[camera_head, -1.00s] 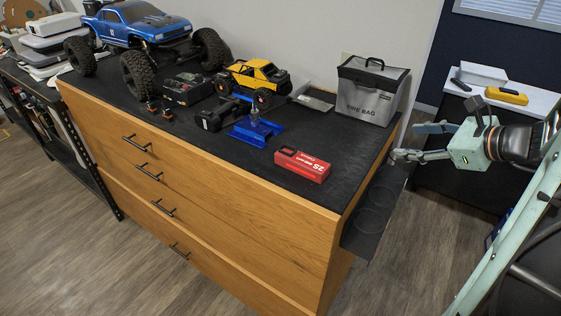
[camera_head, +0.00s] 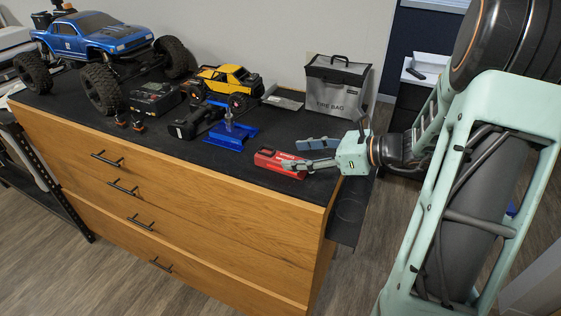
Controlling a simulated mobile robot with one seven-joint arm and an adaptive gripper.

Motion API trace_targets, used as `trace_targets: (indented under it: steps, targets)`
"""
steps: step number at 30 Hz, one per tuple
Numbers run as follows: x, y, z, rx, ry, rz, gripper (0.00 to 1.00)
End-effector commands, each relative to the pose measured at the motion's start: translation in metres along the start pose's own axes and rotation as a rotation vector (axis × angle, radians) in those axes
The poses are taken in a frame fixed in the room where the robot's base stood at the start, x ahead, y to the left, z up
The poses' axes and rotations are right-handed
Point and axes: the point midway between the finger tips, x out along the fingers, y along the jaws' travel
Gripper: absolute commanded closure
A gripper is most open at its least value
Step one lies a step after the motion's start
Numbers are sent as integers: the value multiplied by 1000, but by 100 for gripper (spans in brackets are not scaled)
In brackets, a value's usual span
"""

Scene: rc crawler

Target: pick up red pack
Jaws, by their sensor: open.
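The red pack (camera_head: 271,160) lies flat on the black top of the wooden drawer cabinet, near its front right edge. My gripper (camera_head: 288,155) reaches in from the right, with its fingers pointing left. It is open. Its fingers are at the right part of the pack, and the nearer finger overlaps the pack in the picture. The right end of the pack is partly hidden by the fingers. I cannot tell whether the fingers touch it.
A blue stand (camera_head: 231,136) is just left of the pack. A grey fire bag (camera_head: 335,88) stands behind my gripper. A yellow truck (camera_head: 226,82), a black box (camera_head: 155,99) and a large blue truck (camera_head: 105,37) are farther left. The front strip of the black top (camera_head: 190,155) is clear.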

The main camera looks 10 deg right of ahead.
Motion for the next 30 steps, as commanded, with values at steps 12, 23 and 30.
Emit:
trace_targets:
  steps: [12,23,30]
  targets:
    - [50,8,-6,-1,0,1,46]
    - [53,7,-6,-2,1,-2,54]
    - [53,7,-6,-2,1,-1,81]
